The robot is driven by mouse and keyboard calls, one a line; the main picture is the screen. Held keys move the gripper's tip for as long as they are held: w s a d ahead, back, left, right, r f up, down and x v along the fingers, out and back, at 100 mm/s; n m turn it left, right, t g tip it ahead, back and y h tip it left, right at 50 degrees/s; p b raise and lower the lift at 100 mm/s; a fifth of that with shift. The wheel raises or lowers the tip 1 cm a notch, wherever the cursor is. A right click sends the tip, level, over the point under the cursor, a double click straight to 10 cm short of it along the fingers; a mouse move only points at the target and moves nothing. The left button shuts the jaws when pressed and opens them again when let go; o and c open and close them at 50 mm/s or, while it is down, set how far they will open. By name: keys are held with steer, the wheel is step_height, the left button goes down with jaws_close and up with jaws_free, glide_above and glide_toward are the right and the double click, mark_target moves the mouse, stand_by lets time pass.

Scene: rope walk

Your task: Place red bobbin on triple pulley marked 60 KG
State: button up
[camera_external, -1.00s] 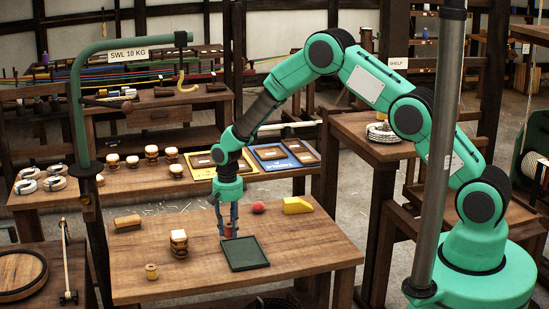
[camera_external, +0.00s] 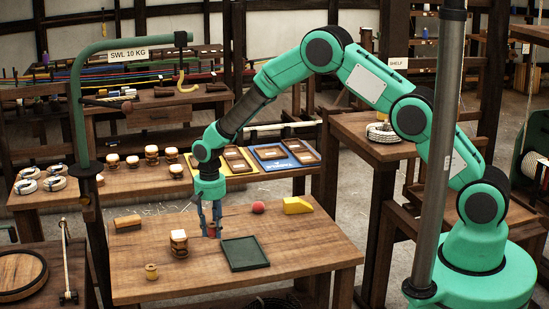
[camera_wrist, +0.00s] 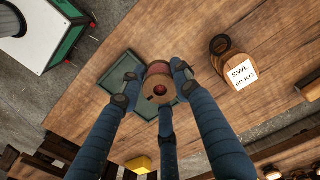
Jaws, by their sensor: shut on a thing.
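My gripper (camera_external: 211,232) is shut on the red bobbin (camera_external: 211,228), above the wooden table between the pulley and the green tray. In the wrist view the bobbin (camera_wrist: 158,85) shows its round wooden end with a centre hole and red thread, with blue fingers (camera_wrist: 158,88) around it. The wooden pulley (camera_external: 179,244) stands just left of the gripper, with a white label on its side. In the wrist view the pulley (camera_wrist: 222,62) has a dark ring and a label that appears to read SWL 60 KG. The bobbin is apart from it.
The green tray (camera_external: 262,264) lies right of the gripper. More pulleys stand on the rear bench (camera_external: 225,186). The front right tabletop is clear.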

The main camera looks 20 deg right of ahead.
glide_above(180, 237)
steer(key=shift+a+f, duration=0.1)
steer(key=shift+f, duration=0.6)
steer(key=shift+f, duration=0.1)
stand_by(0.4)
steer(key=shift+f+b, duration=0.3)
steer(key=shift+f, duration=1.35)
steer(key=shift+f, duration=0.15)
steer(key=o, duration=1)
step_height(180, 237, up, 12)
steer(key=shift+p, duration=0.3)
